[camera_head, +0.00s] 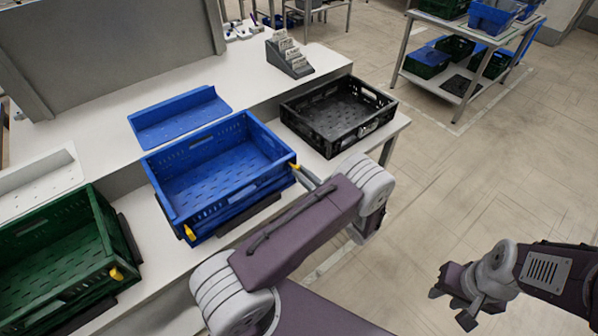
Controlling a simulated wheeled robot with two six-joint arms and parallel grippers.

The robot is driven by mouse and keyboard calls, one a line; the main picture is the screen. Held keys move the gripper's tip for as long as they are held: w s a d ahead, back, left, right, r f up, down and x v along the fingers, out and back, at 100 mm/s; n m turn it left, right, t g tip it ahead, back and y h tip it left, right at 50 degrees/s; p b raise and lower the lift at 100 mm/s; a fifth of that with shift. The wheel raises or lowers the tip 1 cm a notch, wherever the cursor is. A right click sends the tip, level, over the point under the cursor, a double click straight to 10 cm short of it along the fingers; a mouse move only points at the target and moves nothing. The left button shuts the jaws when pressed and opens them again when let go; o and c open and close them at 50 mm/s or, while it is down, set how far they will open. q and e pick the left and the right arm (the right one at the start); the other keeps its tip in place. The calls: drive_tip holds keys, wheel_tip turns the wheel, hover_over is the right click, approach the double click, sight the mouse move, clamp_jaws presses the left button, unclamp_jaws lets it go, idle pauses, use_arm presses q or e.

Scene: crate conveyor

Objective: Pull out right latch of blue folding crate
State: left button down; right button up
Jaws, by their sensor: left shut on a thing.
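The blue folding crate (180,213) stands open with its walls up on the white conveyor table. It has a yellow left latch (190,232) at its near-left corner and a yellow right latch (293,165) at its right corner. My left gripper (300,173) reaches in from the right and is shut on the right latch, with its fingers partly hidden by my wrist. My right gripper (452,306) hangs over the floor at the lower right, away from the crate, with its fingers apart and nothing between them.
A black crate (338,142) stands behind the blue crate to the right. A green crate (110,220) with a yellow latch is at the left. A flat blue piece (180,118) lies behind. A rack (463,92) with crates stands farther back. The floor at right is clear.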

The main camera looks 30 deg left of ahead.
use_arm(q)
drive_tip(key=c, duration=1.4)
unclamp_jaws()
drive_tip(key=shift+c, duration=0.2)
drive_tip(key=shift+d, duration=0.1)
drive_tip(key=b+v, duration=0.1)
drive_tip(key=v, duration=0.8)
drive_tip(key=shift+b, duration=0.35)
